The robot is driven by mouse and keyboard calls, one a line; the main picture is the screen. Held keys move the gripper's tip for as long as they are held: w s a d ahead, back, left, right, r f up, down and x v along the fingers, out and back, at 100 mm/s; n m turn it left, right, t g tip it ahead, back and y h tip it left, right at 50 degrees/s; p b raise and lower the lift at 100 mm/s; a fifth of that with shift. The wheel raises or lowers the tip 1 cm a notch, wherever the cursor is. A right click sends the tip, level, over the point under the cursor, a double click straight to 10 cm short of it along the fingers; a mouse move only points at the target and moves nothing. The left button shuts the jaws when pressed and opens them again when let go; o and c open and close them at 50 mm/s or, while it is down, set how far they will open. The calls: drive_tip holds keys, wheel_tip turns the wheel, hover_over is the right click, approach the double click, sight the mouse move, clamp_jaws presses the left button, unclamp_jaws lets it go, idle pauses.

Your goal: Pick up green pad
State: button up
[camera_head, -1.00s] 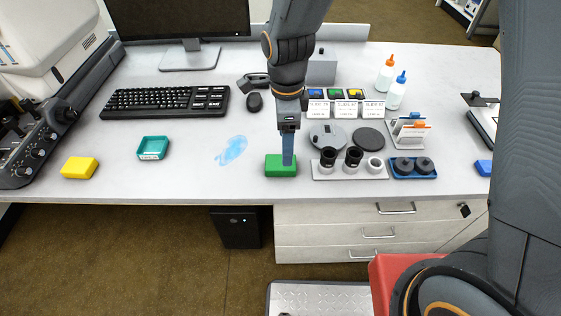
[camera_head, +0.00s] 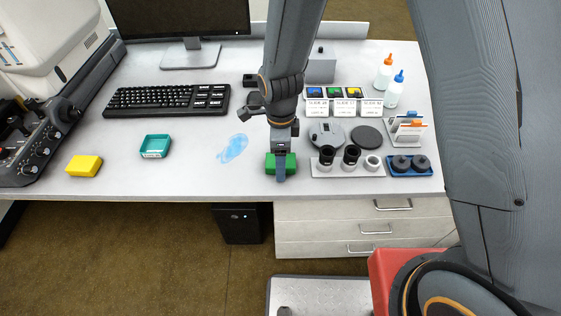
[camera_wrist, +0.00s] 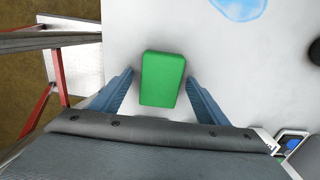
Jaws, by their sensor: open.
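The green pad (camera_head: 290,163) lies flat near the front edge of the white table, just left of the eyepiece tray. My gripper (camera_head: 280,172) points down over it and hides its middle in the head view. In the wrist view the green pad (camera_wrist: 162,79) shows whole, between my gripper's (camera_wrist: 159,84) two blue-grey fingers. The fingers are open, one on each side of the pad, with a gap visible on both sides. I cannot tell how far the fingertips are above the table.
A light blue spill (camera_head: 232,148) lies left of the pad. A tray with eyepieces (camera_head: 348,169) stands close on the right, beside a blue tray (camera_head: 409,166). A teal dish (camera_head: 155,146) and yellow pad (camera_head: 84,166) lie farther left. The table's front edge is near.

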drive_tip(key=c, duration=1.1)
wheel_tip(320, 180, up, 10)
drive_tip(key=shift+b, duration=0.75)
drive_tip(key=shift+o, duration=0.8)
drive_tip(key=shift+c, duration=0.5)
